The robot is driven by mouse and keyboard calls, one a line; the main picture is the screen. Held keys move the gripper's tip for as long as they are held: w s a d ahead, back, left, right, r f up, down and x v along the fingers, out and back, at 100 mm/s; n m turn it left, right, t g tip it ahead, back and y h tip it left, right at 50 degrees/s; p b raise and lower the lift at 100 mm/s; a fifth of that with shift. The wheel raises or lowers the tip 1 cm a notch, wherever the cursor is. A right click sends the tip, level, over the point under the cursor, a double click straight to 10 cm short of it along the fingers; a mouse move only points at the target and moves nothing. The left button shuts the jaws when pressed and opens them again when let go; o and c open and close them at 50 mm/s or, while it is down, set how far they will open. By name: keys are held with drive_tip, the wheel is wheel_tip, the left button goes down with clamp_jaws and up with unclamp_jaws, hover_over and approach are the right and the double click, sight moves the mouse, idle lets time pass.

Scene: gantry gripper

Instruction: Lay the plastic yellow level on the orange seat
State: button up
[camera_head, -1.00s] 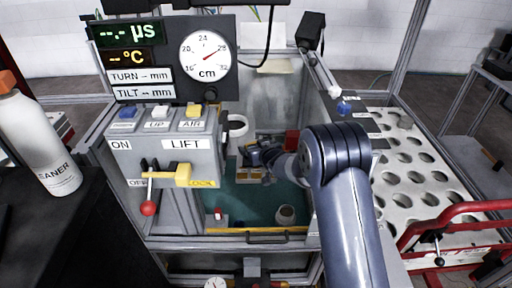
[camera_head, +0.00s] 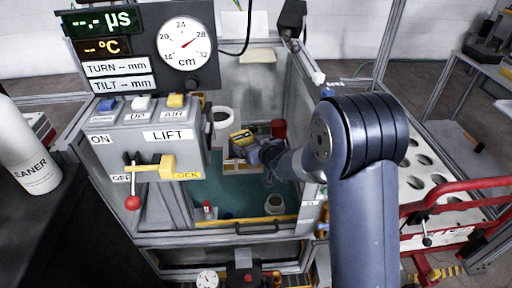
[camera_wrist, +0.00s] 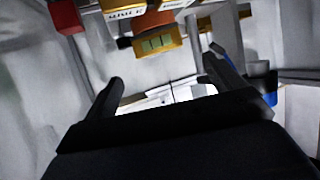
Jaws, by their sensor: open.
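In the wrist view, a yellow-orange block with a green window (camera_wrist: 158,42), which looks like the level, is ahead of my fingertips. An orange piece (camera_wrist: 150,20) just behind it may be the seat; whether they touch is unclear. In the head view, a small yellow object (camera_head: 242,137) sits at the back of the enclosure, too small to identify surely. My gripper (camera_wrist: 170,85) is open, with nothing held between its two dark fingers. In the head view my gripper (camera_head: 268,158) is inside the enclosure, right of the yellow object, its fingers largely hidden.
The lift panel (camera_head: 155,135) stands at the front left. A white cup (camera_head: 222,119) and a red block (camera_head: 279,128) are near the back of the enclosure. A small pot (camera_head: 275,204) stands on the green floor (camera_head: 240,195), which has clear room. A perforated table (camera_head: 425,182) is outside right.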

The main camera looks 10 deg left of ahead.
drive_tip(key=shift+v, duration=1.15)
